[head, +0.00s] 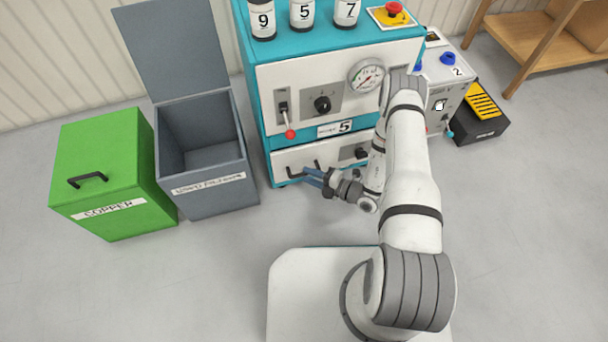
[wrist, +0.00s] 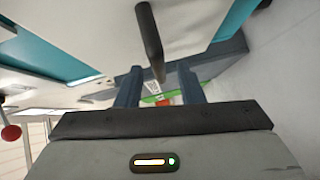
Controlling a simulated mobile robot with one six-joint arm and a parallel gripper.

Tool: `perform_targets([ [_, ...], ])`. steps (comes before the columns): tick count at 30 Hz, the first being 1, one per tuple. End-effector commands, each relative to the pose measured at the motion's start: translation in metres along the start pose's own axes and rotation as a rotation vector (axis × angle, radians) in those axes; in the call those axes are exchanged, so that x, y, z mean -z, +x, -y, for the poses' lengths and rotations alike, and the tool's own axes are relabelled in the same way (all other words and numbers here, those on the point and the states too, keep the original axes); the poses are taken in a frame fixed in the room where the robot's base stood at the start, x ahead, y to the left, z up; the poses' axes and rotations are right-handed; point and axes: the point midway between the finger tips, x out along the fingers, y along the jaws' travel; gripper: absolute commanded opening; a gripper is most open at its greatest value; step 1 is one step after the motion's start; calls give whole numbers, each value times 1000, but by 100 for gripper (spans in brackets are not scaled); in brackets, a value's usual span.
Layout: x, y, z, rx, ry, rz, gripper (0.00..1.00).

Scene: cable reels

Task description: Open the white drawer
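The white drawer (head: 284,161) is the bottom section of the teal and white machine, and it looks shut. Its dark bar handle (head: 291,174) is on the left part of its front and partly hidden by my gripper (head: 308,176). My gripper is at the handle, its blue-grey fingers pointing left towards it. In the wrist view the handle (wrist: 149,35) runs down from the top, its lower end appearing between the fingers of my gripper (wrist: 160,88). The fingers are apart, with a gap on each side of the bar. I cannot tell whether either touches it.
A grey open-lidded bin (head: 212,195) and a green bin (head: 112,170) labelled COPPER stand left of the machine. A red-tipped lever (head: 290,133) and a gauge (head: 366,77) are above the drawer. The floor in front (head: 220,270) is clear.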

Motion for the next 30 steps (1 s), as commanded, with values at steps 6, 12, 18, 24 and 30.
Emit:
perform_targets([
  [6,0,23,0,-1,-2,-2,34],
  [12,0,27,-1,-1,-2,1,34],
  [18,0,27,-1,-1,-1,1,30],
  [24,0,26,-1,-1,-1,0,14],
  [30,0,26,0,0,-1,0,0],
])
